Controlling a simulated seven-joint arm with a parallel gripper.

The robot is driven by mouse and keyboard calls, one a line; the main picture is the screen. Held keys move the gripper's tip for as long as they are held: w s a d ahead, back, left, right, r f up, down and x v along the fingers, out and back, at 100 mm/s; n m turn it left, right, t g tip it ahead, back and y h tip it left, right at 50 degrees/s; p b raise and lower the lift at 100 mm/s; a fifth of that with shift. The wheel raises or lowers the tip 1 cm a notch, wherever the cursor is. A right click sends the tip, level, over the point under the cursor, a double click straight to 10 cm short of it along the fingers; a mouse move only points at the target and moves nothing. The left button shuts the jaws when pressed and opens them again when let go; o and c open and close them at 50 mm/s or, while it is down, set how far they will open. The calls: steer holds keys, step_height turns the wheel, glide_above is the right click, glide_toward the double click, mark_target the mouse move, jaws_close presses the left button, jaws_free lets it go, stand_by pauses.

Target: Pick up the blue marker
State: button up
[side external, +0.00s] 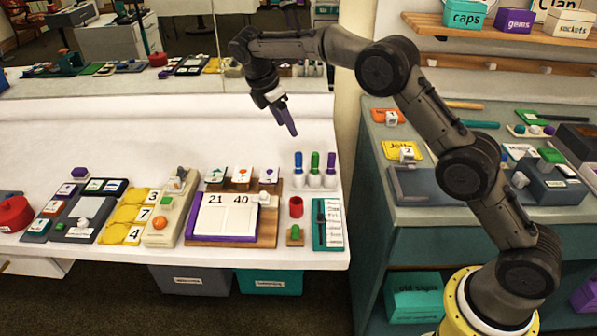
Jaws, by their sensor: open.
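The blue marker (298,163) stands upright in a white holder on the white table. It is the leftmost in a row of three, beside a green marker (315,162) and a purple marker (331,162). My gripper (288,122) is open, with purple fingers pointing down. In this view it appears above and slightly left of the blue marker, apart from it. The gap between the fingers is hard to make out from this side.
A wooden board with number cards (225,220) lies to the left. The table behind the markers is largely clear. A pillar (352,120) stands to the right.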

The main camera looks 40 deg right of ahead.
mark_target(296, 155)
steer(key=x, duration=0.9)
steer(key=shift+s+a+f, duration=0.1)
steer(key=shift+a+f, duration=0.1)
steer(key=shift+a, duration=0.2)
steer(key=shift+x, duration=2.95)
steer(key=shift+w+a, duration=0.15)
steer(key=shift+w, duration=0.05)
jaws_close()
